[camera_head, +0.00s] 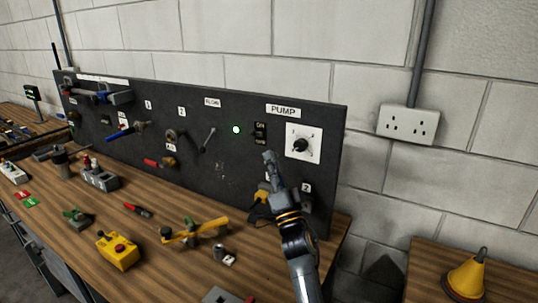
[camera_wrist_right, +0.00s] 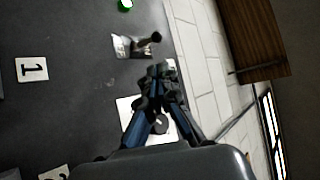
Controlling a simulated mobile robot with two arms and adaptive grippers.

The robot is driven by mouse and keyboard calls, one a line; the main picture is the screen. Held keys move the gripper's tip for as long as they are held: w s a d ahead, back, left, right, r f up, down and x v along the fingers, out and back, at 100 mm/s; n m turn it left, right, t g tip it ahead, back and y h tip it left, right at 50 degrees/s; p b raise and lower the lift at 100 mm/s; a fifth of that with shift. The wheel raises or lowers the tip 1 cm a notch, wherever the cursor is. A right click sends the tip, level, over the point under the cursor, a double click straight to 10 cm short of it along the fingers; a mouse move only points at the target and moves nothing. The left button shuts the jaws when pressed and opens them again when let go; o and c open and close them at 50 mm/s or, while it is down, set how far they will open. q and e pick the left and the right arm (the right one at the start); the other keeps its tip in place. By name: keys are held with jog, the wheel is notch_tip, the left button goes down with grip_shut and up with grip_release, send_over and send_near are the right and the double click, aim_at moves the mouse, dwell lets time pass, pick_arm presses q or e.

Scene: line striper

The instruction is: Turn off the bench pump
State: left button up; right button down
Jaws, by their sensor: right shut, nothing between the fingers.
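The pump's black switch (camera_head: 260,132), marked ON at its top, sits on the dark panel under the PUMP label (camera_head: 283,110). A green light (camera_head: 236,129) glows to its left; the light also shows at the top of the right wrist view (camera_wrist_right: 125,5). My right gripper (camera_head: 269,157) is shut and empty, with its tips just below and right of the switch in the head view. In the right wrist view the closed fingertips (camera_wrist_right: 161,70) are in front of the panel. Contact with the switch cannot be told. My left gripper is not in view.
A white dial plate (camera_head: 313,134) with a black knob is right of the switch. Several valves and levers fill the panel's left. The wooden bench (camera_head: 180,277) holds a yellow button box (camera_head: 118,251) and a yellow-handled valve (camera_head: 195,232). A wall socket (camera_head: 408,123) is at right.

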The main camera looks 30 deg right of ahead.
aim_at(256, 133)
jog(key=a+p+x, duration=0.1)
jog(key=x, duration=0.6)
jog(key=shift+w+d+r+p, duration=0.35)
jog(key=shift+d, duration=0.2)
notch_tip(256, 133, down, 3)
jog(key=n+t+y+b, duration=0.1)
jog(key=n+y+b, duration=0.3)
jog(key=b, duration=0.1)
jog(key=n+y+b, duration=0.5)
jog(key=shift+s+a+r+t, duration=0.1)
jog(key=shift+r+t, duration=0.05)
jog(key=shift+t, duration=0.25)
jog(key=shift+f, duration=0.35)
jog(key=shift+r, duration=0.2)
